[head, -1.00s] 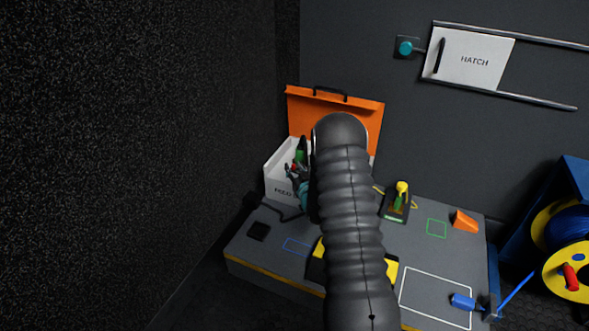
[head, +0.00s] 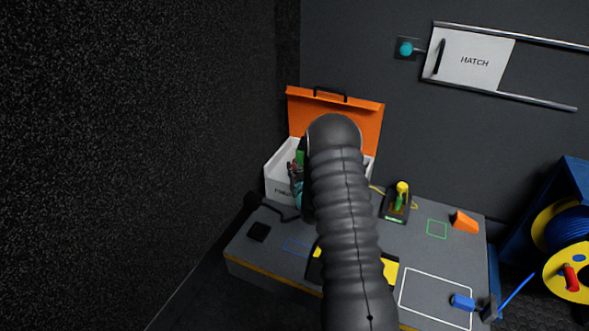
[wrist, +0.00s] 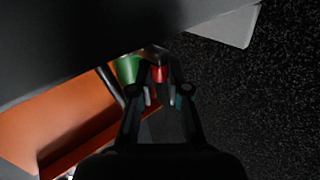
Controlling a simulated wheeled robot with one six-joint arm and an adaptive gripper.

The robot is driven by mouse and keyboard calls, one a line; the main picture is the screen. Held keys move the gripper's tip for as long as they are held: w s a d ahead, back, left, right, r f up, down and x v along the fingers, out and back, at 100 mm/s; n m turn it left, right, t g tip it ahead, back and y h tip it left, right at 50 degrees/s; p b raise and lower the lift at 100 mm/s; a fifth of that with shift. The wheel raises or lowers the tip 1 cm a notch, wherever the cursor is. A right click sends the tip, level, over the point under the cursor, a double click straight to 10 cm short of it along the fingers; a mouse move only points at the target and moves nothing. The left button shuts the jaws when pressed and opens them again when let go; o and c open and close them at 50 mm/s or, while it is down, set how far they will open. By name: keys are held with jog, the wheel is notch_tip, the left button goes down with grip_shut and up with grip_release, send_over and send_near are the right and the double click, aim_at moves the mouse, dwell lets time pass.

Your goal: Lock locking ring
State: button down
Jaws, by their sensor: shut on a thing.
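My gripper (head: 293,172) is at the open case, largely hidden by my arm in the head view. In the wrist view my gripper (wrist: 160,82) has its fingertips close together on a small red part (wrist: 158,73), which may be the locking ring. A green part (wrist: 127,68) is just left of the fingertips. The green part also shows in the head view (head: 300,157), above my gripper. I cannot tell whether the red part and the green part are joined, nor how the ring is turned.
The white case (head: 279,187) has its orange lid (head: 362,114) raised. A stand with a yellow-topped green piece (head: 398,195), an orange wedge (head: 465,222) and a blue part (head: 463,302) are on the grey worktop (head: 415,249). A dark wall (head: 180,130) is close on the left.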

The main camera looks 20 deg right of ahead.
jog(key=m+h, duration=0.1)
jog(key=w+a+m+g+h, duration=0.1)
jog(key=h, duration=0.1)
jog(key=m+h, duration=0.1)
jog(key=shift+w+a+h, duration=0.25)
jog(key=shift+w+h, duration=0.05)
jog(key=shift+h, duration=0.1)
jog(key=shift+w+a+m+g+h, duration=0.1)
jog(key=shift+w+m+g+h, duration=0.2)
jog(key=shift+m+g+h, duration=0.45)
jog(key=shift+w+a+m+g+h, duration=0.1)
jog(key=shift+w+m+g+h, duration=0.35)
jog(key=shift+h, duration=0.45)
jog(key=shift+w+a+m+g+h, duration=0.1)
jog(key=shift+w+m+g+h, duration=0.1)
jog(key=shift+m+g+h, duration=0.45)
jog(key=shift+h, duration=0.3)
jog(key=c, duration=1.1)
grip_release()
jog(key=shift+c, duration=0.2)
jog(key=v, duration=1.2)
